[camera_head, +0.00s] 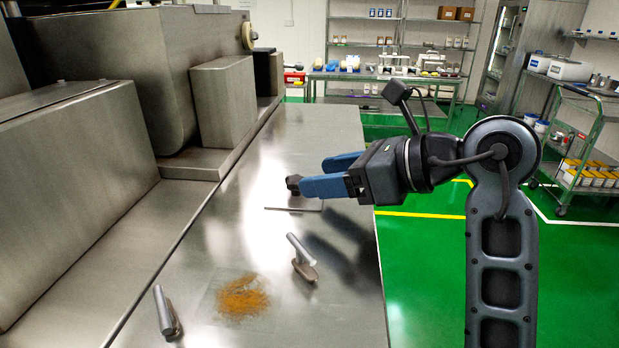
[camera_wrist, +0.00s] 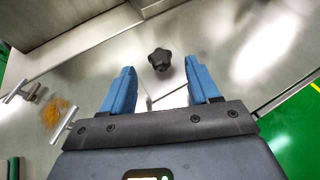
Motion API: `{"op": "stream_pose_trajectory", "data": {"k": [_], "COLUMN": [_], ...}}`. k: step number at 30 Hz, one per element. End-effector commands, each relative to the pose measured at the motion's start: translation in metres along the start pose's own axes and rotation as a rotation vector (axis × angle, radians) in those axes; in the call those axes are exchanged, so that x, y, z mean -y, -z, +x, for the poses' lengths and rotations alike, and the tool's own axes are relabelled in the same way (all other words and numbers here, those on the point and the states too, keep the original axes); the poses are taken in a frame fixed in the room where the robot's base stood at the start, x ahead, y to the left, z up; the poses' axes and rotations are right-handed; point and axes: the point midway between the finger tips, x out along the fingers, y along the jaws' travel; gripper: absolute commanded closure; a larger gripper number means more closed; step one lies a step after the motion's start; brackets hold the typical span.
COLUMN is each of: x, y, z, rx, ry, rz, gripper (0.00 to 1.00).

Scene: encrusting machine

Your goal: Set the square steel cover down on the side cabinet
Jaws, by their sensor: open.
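The square steel cover (camera_head: 296,204) appears to lie flat on the steel top of the side cabinet (camera_head: 330,130). Its shiny surface blends with the top, and only its near edge shows clearly. A black lobed knob (camera_head: 293,184) stands on the cover. My gripper (camera_head: 322,175) has its two blue fingers spread apart, low over the cover. In the wrist view, the knob (camera_wrist: 160,59) is just beyond the fingertips and between their lines, with nothing held. The cover's near edge (camera_wrist: 168,95) also shows there.
A large steel machine (camera_head: 110,85) lines the left side. Green floor (camera_head: 425,270) lies to the right, with a loaded cart (camera_head: 585,150) beyond.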

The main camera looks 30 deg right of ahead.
Motion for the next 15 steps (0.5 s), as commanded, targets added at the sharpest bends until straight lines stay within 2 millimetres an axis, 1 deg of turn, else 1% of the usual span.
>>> {"op": "stream_pose_trajectory", "data": {"k": [1,6,10,15], "x": [0.001,0.001,0.001,0.001], "y": [0.000,0.000,-0.001,0.000], "z": [-0.012,-0.045,-0.064,-0.075], "rx": [0.002,0.001,0.001,0.000], "ry": [0.006,0.005,0.004,0.002], "rz": [-0.001,-0.001,-0.002,-0.001], "gripper": [0.39,0.39,0.39,0.39]}}
